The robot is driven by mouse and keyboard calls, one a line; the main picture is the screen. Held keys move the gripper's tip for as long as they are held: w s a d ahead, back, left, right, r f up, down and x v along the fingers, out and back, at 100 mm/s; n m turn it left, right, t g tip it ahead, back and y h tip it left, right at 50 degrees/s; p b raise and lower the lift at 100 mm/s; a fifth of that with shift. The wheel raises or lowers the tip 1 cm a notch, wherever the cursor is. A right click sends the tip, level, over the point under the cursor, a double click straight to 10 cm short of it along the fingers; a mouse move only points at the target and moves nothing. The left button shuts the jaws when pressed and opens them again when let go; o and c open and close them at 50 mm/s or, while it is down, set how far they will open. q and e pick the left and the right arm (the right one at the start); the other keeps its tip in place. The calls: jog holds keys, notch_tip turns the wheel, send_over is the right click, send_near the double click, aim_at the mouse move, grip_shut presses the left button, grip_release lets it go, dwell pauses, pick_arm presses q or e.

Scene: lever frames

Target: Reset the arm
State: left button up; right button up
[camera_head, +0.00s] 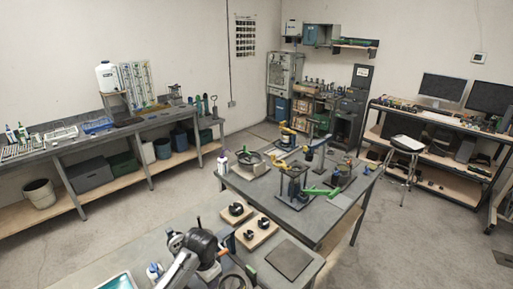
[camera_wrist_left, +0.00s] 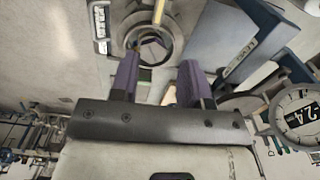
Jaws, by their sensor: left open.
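My left gripper (camera_wrist_left: 158,75) shows in the left wrist view with its two purple fingers apart and nothing clearly held between them. A round grey ring (camera_wrist_left: 168,38) lies beyond the fingertips. In the head view, one of my arms (camera_head: 190,250) reaches in at the bottom, and its fingers cannot be made out. The lever frames stand on the middle table (camera_head: 235,185), with a yellow lever (camera_head: 280,161), a blue lever (camera_head: 318,144) and a green lever (camera_head: 320,192). My right gripper is not in view.
A blue-grey block (camera_wrist_left: 215,45) with a label and a round dial (camera_wrist_left: 298,115) are close right of my left gripper. A dark square plate (camera_head: 290,258) lies on the near table. A stool (camera_head: 405,145) stands on the right.

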pick_arm(q)
jog(key=d+r+n+t, duration=0.3)
jog(key=r+t, duration=0.7)
jog(key=r, duration=1.1)
jog(key=s+a+f+n+g, duration=0.1)
jog(key=s+a+f+g, duration=0.1)
jog(key=s+f, duration=0.9)
jog(key=s+a+f+n+g, duration=0.15)
jog(key=s+f, duration=0.45)
jog(key=s, duration=1)
jog(key=s+a+f+g, duration=0.3)
jog(key=s+f, duration=0.6)
jog(key=s, duration=0.4)
jog(key=w+p+v, duration=0.2)
jog(key=p+v, duration=1)
jog(key=p, duration=0.1)
jog(key=shift+w+r, duration=0.3)
jog(key=shift+r, duration=0.25)
